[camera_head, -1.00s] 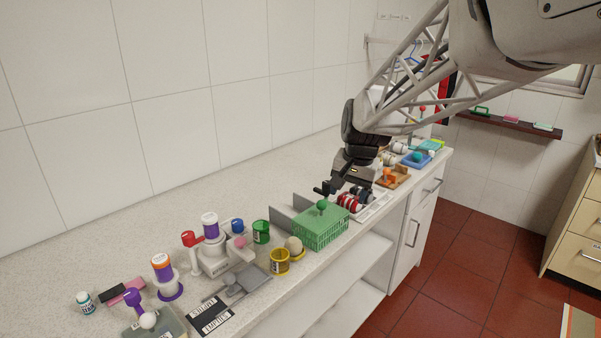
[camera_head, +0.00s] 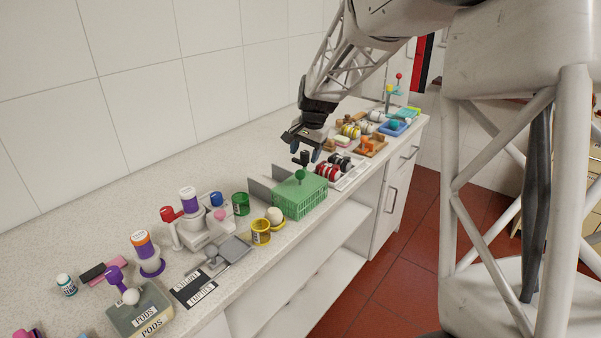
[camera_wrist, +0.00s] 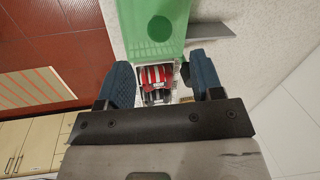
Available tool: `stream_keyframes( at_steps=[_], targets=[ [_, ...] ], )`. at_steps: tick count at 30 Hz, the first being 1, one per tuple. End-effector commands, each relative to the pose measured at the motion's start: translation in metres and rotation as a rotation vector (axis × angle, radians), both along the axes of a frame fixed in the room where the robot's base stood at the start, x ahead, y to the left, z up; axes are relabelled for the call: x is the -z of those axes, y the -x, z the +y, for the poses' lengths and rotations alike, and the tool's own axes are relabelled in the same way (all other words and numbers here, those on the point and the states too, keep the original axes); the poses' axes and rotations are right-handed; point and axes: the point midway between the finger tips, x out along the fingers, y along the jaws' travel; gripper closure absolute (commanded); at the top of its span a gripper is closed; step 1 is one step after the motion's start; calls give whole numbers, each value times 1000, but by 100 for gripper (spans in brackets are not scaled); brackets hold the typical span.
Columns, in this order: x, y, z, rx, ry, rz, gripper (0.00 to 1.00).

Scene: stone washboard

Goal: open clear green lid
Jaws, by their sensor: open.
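The green see-through lid (camera_head: 300,184) lies on top of a green ribbed-sided box (camera_head: 300,202). A round green knob (camera_head: 300,175) stands on the lid. In the wrist view the lid (camera_wrist: 133,38) is at the top, with its knob (camera_wrist: 159,28) showing as a dark green circle. My gripper (camera_head: 305,149) is open, above and just behind the box in the head view, apart from the knob. In the wrist view my gripper (camera_wrist: 160,70) has its two blue fingers spread, with nothing held. The inside of the box is not clear to see.
Red-and-white striped rolls (camera_head: 328,171) stand in a white rack right of the box; they also show between my fingers in the wrist view (camera_wrist: 157,75). A grey upright plate (camera_head: 259,194) is beside the box on the left. A yellow cup (camera_head: 261,232) stands nearer left.

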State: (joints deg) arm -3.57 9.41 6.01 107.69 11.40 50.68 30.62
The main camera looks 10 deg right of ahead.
Motion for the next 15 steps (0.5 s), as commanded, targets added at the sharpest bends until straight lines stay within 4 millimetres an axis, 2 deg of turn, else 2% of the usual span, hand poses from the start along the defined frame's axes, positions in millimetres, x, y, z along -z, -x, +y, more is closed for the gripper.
stream_keyframes(
  at_steps=[8,15],
  targets=[
    [1,0,0,-1,0,0,40],
    [15,-1,2,-1,0,1,40]
  ],
)
